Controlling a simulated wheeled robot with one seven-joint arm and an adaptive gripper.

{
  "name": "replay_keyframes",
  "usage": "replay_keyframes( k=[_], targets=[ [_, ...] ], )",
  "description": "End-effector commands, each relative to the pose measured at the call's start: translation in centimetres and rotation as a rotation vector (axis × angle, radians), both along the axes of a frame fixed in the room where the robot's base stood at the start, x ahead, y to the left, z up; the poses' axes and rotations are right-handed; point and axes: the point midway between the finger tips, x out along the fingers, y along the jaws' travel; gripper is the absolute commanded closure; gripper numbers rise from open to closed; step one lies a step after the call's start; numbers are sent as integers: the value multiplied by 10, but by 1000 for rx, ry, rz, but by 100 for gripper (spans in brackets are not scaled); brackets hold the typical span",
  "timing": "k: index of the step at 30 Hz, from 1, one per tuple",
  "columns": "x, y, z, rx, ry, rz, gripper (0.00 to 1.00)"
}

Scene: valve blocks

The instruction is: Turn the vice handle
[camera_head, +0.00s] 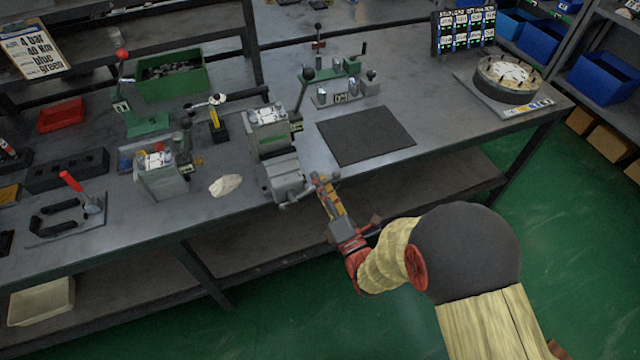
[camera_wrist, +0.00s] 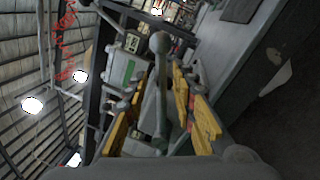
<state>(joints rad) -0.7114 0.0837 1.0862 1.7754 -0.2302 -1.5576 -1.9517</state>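The grey vice (camera_head: 284,178) stands at the front edge of the bench, with a green label on its body. Its handle (camera_head: 297,199) is a thin grey bar at the front of the vice, partly hidden by my gripper (camera_head: 326,188). In the wrist view the handle (camera_wrist: 160,88) runs upright in the picture, with a ball end at the top. My gripper (camera_wrist: 163,115) has its yellow fingers spread apart, one on each side of the handle. Gaps show between the bar and the fingers. The vice body (camera_wrist: 129,76) is behind, at the left.
A dark mat (camera_head: 366,135) lies right of the vice. A pale cloth (camera_head: 225,186) and a smaller grey device (camera_head: 160,180) are to its left. A green bin (camera_head: 172,78) and lever clamps stand further back. The green floor in front of the bench is clear.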

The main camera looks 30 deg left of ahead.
Motion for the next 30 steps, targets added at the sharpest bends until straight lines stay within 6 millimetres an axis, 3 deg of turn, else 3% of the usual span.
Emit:
replay_keyframes(
  k=[8,21,30],
  targets=[
    [-10,-15,-3,0,0,-1,74],
    [-58,-81,-18,0,0,-1,74],
    [-69,-96,-21,0,0,0,74]
  ],
)
